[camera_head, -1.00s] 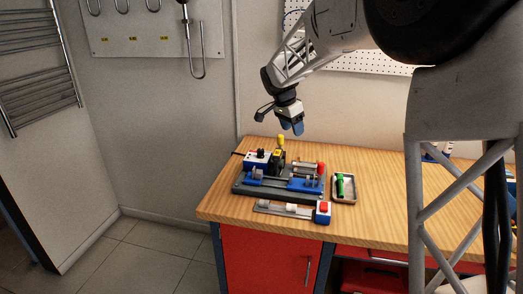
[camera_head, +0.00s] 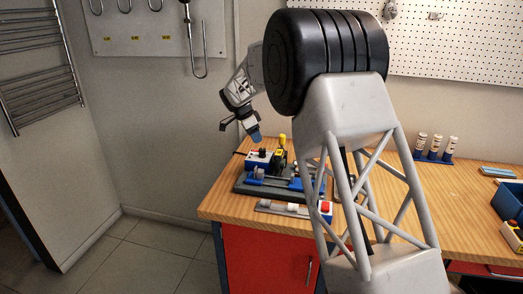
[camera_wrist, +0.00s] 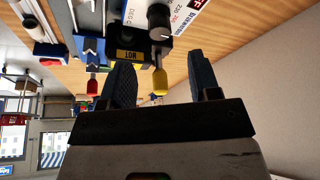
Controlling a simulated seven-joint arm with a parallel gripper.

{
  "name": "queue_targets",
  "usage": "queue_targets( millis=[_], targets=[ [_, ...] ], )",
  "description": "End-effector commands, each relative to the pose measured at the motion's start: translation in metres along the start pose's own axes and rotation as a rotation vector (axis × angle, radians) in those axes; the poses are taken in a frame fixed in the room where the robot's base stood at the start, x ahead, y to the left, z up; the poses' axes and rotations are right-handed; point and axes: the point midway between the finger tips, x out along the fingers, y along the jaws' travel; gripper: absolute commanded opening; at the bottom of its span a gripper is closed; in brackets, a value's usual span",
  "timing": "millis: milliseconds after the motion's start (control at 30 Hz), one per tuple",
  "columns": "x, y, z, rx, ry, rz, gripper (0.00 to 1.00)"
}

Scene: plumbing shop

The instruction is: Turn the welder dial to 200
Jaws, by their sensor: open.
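The welder (camera_head: 259,161) is a small white-and-blue box at the left end of the tool base on the wooden bench, with a black dial (camera_head: 263,151) on top. In the wrist view the dial (camera_wrist: 159,20) is a dark cylinder at the top, beside a white label with numbers; I cannot read its setting. My gripper (camera_head: 255,137) hangs just above the welder, apart from the dial. In the wrist view its two blue fingers (camera_wrist: 161,83) are spread and empty. A yellow-tipped lever (camera_wrist: 160,82) shows between them in the picture.
A dark block marked HOT (camera_wrist: 130,57) stands beside the welder. Blue clamps (camera_head: 282,183) sit on the grey base. A strip with a red-ended block (camera_head: 326,208) lies in front. White bottles (camera_head: 436,145) stand at right. My arm hides the bench's middle.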

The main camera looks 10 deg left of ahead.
Motion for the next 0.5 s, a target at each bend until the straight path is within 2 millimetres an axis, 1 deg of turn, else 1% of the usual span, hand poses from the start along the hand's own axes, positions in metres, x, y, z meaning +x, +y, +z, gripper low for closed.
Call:
queue_targets(
  millis=[333,500],
  targets=[
    [0.0012,0.0003,-0.0002,0.000,0.000,0.000,0.57],
    [0.0090,0.0003,-0.0004,0.000,0.000,0.002,0.57]
  ],
)
